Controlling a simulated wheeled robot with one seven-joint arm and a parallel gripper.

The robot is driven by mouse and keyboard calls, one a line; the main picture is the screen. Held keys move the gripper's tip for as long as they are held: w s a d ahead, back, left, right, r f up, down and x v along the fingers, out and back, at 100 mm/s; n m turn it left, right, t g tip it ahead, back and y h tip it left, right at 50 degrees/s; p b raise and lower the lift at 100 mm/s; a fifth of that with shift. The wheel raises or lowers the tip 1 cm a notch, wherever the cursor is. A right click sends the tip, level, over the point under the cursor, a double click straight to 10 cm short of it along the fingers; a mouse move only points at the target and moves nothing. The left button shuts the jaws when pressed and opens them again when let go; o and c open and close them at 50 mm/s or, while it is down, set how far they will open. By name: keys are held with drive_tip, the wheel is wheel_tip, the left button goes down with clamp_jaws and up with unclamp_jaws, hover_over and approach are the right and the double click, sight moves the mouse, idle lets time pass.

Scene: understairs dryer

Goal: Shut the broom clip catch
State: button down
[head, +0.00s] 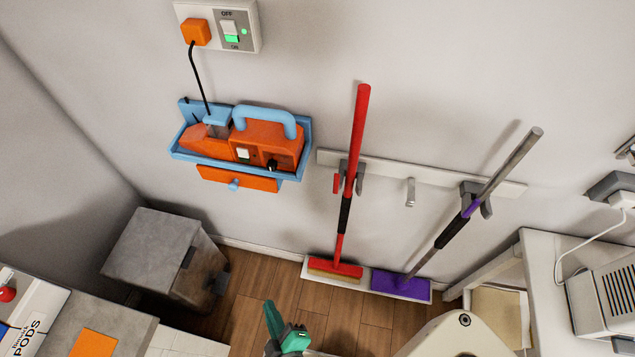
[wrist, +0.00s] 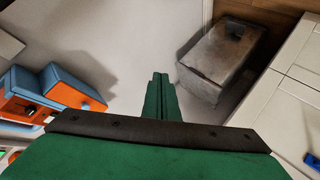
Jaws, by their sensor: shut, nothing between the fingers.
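A white rail (head: 430,174) on the back wall carries grey broom clips. The left clip (head: 360,172) sits around the shaft of a red broom (head: 355,135), with a small red catch (head: 337,183) at its left side. The right clip (head: 486,207) is at the shaft of a purple broom (head: 400,284), which leans to the right. Whether either catch is latched is too small to tell. My green gripper (head: 277,318) is low at the bottom of the head view, well below and apart from the clips. In the wrist view my gripper (wrist: 158,80) is shut and empty; no clip shows there.
A blue wall holder with an orange device (head: 265,138) hangs left of the brooms, under a switched socket (head: 230,25). A grey box (head: 150,245) stands on the floor at left. A white table (head: 545,260) is at right.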

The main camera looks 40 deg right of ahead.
drive_tip(key=w+d+n+g+h, duration=0.1)
drive_tip(key=w+d+h, duration=0.3)
drive_tip(key=w+d, duration=0.3)
drive_tip(key=m+g+h, duration=0.8)
drive_tip(key=g+h, duration=0.4)
drive_tip(key=g, duration=0.1)
approach(336, 184)
drive_tip(key=w+a+r, duration=0.2)
drive_tip(key=a, duration=0.2)
drive_tip(key=shift+s+f, duration=0.1)
drive_tip(key=shift+s, duration=0.15)
drive_tip(key=d, duration=1)
drive_tip(key=shift+s, duration=0.4)
drive_tip(key=shift+m, duration=0.3)
drive_tip(key=shift+y, duration=0.3)
